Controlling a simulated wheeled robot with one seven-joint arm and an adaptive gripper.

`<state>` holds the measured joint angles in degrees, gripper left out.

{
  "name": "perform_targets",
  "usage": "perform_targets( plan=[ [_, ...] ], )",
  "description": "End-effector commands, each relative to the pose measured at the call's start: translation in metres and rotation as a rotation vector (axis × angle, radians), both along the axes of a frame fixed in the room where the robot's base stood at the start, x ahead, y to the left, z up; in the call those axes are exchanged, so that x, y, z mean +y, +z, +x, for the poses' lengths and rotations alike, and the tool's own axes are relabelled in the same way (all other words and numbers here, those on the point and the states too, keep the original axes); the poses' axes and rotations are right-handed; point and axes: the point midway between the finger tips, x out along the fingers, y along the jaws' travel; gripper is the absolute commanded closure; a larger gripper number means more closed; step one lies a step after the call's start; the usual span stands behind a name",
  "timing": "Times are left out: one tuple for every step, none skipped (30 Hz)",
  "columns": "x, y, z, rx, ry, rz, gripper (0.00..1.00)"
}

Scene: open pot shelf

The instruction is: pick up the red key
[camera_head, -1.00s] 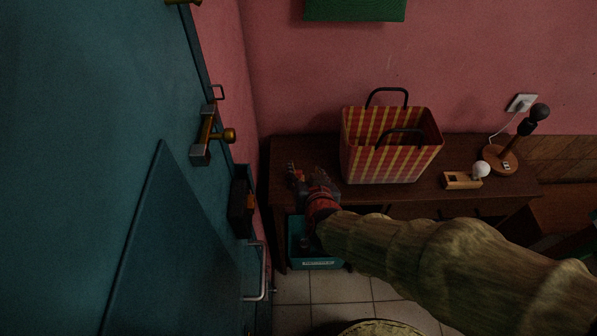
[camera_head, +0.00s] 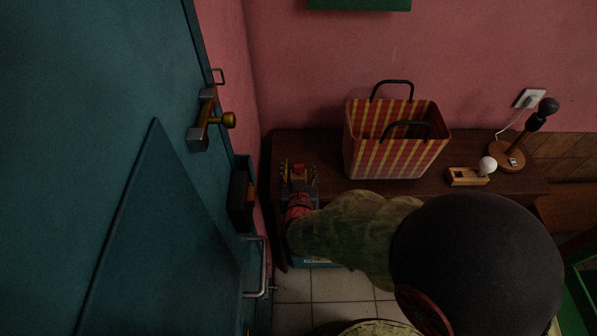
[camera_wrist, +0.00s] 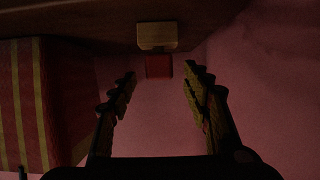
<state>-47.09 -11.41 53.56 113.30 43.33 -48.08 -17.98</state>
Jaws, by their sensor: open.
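A small red block-like piece, which I take for the red key (camera_wrist: 159,67), shows in the wrist view against a pale wooden block (camera_wrist: 157,36). My gripper (camera_wrist: 161,74) is open, with one finger on either side of the red piece and its tips about level with it. No contact shows. In the head view my gripper (camera_head: 298,167) is low over the left end of the dark wooden table (camera_head: 333,182), with small orange-red parts between its fingers. The key's full shape cannot be made out.
A red-and-yellow striped bag (camera_head: 390,150) stands right of my gripper. A wooden piece with a white ball (camera_head: 470,176) and a lamp (camera_head: 508,155) stand farther right. A teal door (camera_head: 150,210) with a black box (camera_head: 241,195) closes off the left. The pink wall (camera_head: 320,60) is behind.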

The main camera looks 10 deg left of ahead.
Motion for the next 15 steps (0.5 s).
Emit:
perform_targets(
  plan=[
    [0.0002, -0.0029, 0.0042, 0.0, -0.001, 0.0, 0.52],
    [0.0005, -0.0032, 0.0055, 0.0, -0.001, 0.0, 0.52],
    [0.0009, -0.003, 0.0067, 0.0, -0.001, 0.0, 0.52],
    [0.0011, -0.0028, 0.0072, 0.0, -0.001, 0.0, 0.52],
    [0.0013, -0.0026, 0.0074, 0.0, 0.0, 0.0, 0.52],
    [0.0014, -0.0021, 0.0073, 0.0, 0.0, 0.0, 0.52],
    [0.0014, -0.0019, 0.0073, 0.0, 0.0, 0.0, 0.52],
    [0.0014, -0.0019, 0.0072, 0.0, 0.0, 0.0, 0.52],
    [0.0014, -0.0017, 0.0072, 0.0, 0.0, 0.0, 0.52],
    [0.0014, -0.0017, 0.0072, 0.0, 0.0, 0.0, 0.52],
    [0.0014, -0.0017, 0.0071, 0.0, 0.0, 0.0, 0.54],
    [0.0014, -0.0017, 0.0071, 0.0, 0.0, 0.0, 0.56],
    [0.0014, -0.0017, 0.0071, 0.0, 0.0, 0.0, 0.58],
    [0.0014, -0.0017, 0.0069, 0.0, 0.0, 0.0, 0.59],
    [0.0014, -0.0017, 0.0069, 0.0, 0.0, 0.0, 0.62]
  ],
)
